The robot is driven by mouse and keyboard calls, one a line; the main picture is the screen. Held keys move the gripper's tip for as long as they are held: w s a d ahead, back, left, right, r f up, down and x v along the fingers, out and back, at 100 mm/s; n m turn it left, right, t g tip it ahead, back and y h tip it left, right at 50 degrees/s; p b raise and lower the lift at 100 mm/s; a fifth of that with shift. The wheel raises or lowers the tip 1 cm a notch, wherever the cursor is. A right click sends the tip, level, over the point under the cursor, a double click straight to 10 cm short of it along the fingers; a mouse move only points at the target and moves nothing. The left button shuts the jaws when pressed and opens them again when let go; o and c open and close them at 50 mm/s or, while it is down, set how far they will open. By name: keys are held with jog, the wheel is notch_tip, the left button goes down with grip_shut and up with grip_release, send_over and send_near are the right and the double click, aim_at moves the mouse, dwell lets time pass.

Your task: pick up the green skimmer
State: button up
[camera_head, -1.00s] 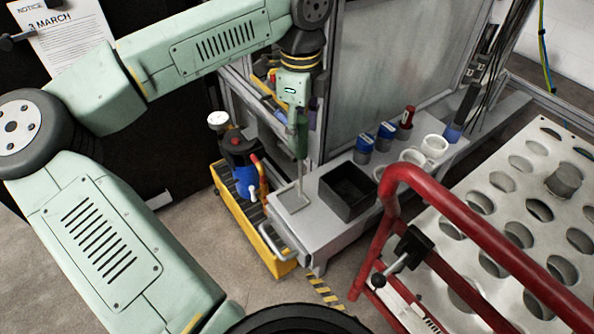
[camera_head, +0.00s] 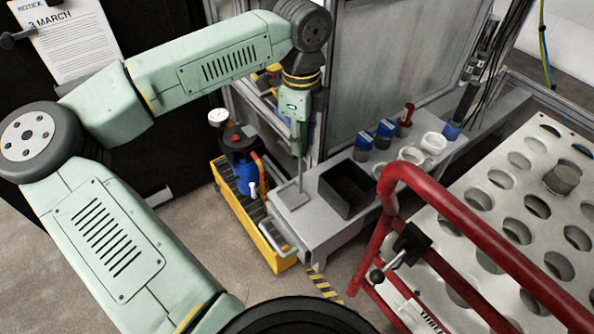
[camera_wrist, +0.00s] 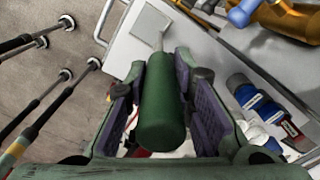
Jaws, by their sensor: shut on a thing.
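The green skimmer shows in the wrist view as a thick dark green handle (camera_wrist: 163,105) with a thin rod running to a flat square grey head (camera_wrist: 150,22). My gripper (camera_wrist: 165,90) is shut on the handle, with a purple-padded finger on each side of it. In the head view my gripper (camera_head: 298,128) points down over the near left end of the grey bench, and the skimmer's square head (camera_head: 292,195) hangs below it at the bench top. I cannot tell whether the head touches the bench.
A black open bin (camera_head: 346,188) stands just right of the skimmer head. Blue-lidded containers (camera_head: 364,142) and white mugs (camera_head: 433,143) stand farther along the bench. A yellow cart (camera_head: 245,215) is at left. A red rail (camera_head: 480,235) crosses the right foreground.

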grip_shut()
jog(key=shift+r, duration=0.1)
jog(key=shift+r+b, duration=0.3)
jog(key=shift+r, duration=0.25)
notch_tip(320, 180, up, 2)
jog(key=shift+r+b, duration=0.1)
jog(key=shift+b, duration=0.35)
jog(key=s+a+r+b, duration=0.1)
jog(key=s+a+b, duration=0.2)
jog(key=s+a, duration=0.6)
jog(key=shift+s+a+r+b, duration=0.25)
jog(key=shift+s+a+b, duration=0.15)
jog(key=shift+a, duration=1.5)
